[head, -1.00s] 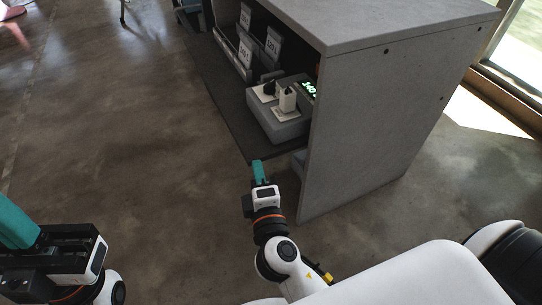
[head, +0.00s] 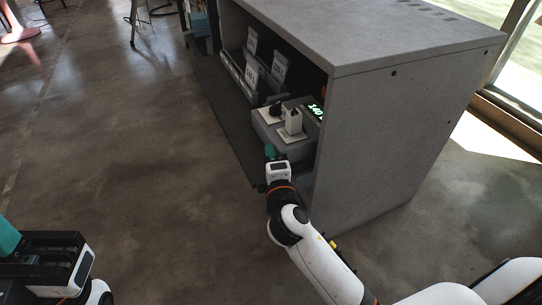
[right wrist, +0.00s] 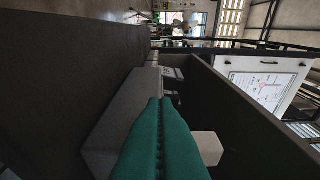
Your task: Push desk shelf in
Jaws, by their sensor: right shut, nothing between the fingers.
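The grey desk (head: 385,130) stands right of centre in the head view, with an open front. Its dark shelf (head: 226,106) sticks out of the front toward the left. A grey box (head: 290,137) with small white pieces on it, and several white cards, stand on the shelf. My right gripper (head: 270,152) is shut and empty at the shelf's near end, close to the box. Contact is unclear. In the right wrist view its teal fingers (right wrist: 164,108) lie together in front of the grey box (right wrist: 122,112). My left gripper (head: 8,236) is at the lower left, partly cut off.
Bare floor (head: 120,140) is free left of the desk. A window with a low frame (head: 505,110) is to the right. Stool legs (head: 133,25) and a pink object (head: 18,32) are far at the upper left.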

